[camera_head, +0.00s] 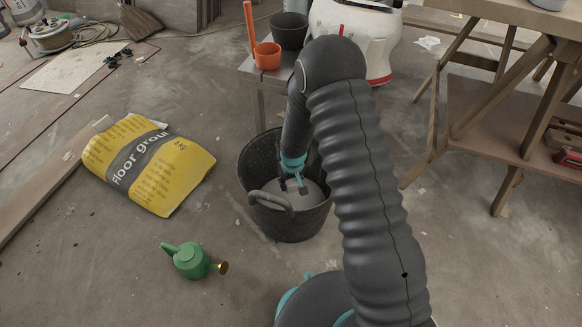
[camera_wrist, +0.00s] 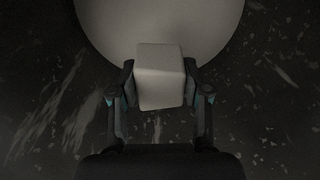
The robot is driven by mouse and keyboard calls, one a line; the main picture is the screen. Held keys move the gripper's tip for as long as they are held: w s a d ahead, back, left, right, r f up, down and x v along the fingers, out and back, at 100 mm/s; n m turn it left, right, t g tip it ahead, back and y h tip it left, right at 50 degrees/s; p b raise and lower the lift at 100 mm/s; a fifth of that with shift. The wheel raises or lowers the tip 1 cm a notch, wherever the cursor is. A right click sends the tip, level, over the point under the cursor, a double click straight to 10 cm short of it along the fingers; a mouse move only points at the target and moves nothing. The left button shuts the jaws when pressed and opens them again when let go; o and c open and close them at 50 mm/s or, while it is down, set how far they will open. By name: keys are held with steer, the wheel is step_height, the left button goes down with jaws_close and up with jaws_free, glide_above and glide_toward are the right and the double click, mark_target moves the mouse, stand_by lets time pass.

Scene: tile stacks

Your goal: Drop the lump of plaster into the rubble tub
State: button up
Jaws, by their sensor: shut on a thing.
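The rubble tub (camera_head: 298,228) is a black round bucket with a handle, standing upright on the floor left of my arm. My gripper (camera_head: 292,186) reaches down inside its rim. In the wrist view my gripper (camera_wrist: 160,88) is shut on the lump of plaster (camera_wrist: 160,72), a pale block held between both fingers. A pale round surface (camera_wrist: 105,25) lies beyond the lump, inside the tub. I cannot tell whether the lump touches it. In the head view the lump is hard to tell from that pale surface.
A small table behind carries an orange cup (camera_head: 267,56) and a dark bucket (camera_head: 289,30). A wooden workbench (camera_head: 500,120) stands at right.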

glide_above(291, 198)
steer(key=s, duration=0.3)
step_height(291, 198, down, 9)
steer(key=shift+s+f+b, duration=0.1)
steer(key=shift+b, duration=0.3)
steer(key=shift+f+b, duration=0.35)
steer(key=shift+b, duration=0.05)
steer(key=shift+f+b, duration=0.3)
steer(key=o, duration=1.3)
steer(key=shift+o, duration=0.2)
steer(key=shift+r, duration=0.1)
